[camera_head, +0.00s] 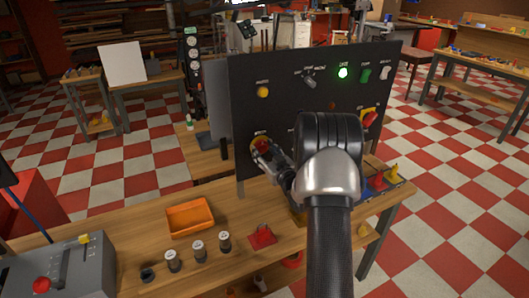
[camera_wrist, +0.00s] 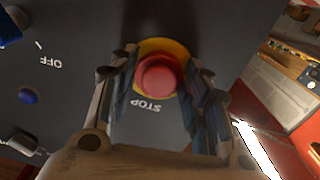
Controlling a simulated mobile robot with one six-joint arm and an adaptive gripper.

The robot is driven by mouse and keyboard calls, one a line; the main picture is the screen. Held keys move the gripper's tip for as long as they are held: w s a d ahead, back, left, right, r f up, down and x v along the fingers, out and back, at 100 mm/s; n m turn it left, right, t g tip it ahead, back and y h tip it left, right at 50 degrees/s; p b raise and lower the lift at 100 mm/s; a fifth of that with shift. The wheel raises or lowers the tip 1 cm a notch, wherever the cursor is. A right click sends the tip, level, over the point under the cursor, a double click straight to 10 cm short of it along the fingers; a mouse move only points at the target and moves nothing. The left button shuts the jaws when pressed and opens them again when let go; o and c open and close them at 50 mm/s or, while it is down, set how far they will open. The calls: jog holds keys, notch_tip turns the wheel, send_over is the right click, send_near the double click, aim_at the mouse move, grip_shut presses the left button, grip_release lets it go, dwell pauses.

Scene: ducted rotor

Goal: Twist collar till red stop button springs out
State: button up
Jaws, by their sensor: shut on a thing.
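The red stop button (camera_wrist: 158,75) sits in front of a round yellow collar (camera_wrist: 150,45) on the dark panel, with an upside-down STOP label beside it in the wrist view. In the head view the button (camera_head: 263,144) is at the panel's lower left, partly hidden by my gripper (camera_head: 270,152). In the wrist view my gripper (camera_wrist: 164,72) has one finger on each side of the button and is shut on the collar. The exact contact at the fingertips is hard to see.
The upright black panel (camera_head: 285,85) carries other knobs, a lit green lamp (camera_head: 343,73) and a red rotary handle (camera_head: 370,119). On the wooden bench stand an orange tray (camera_head: 190,217), several small cylinders and a grey box with a red button (camera_head: 41,284).

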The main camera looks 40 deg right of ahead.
jog(key=shift+a+m, duration=0.1)
jog(key=shift+m, duration=2.9)
jog(key=o, duration=1.1)
jog(key=shift+c, duration=0.2)
jog(key=v, duration=1.2)
jog(key=shift+a+r, duration=0.1)
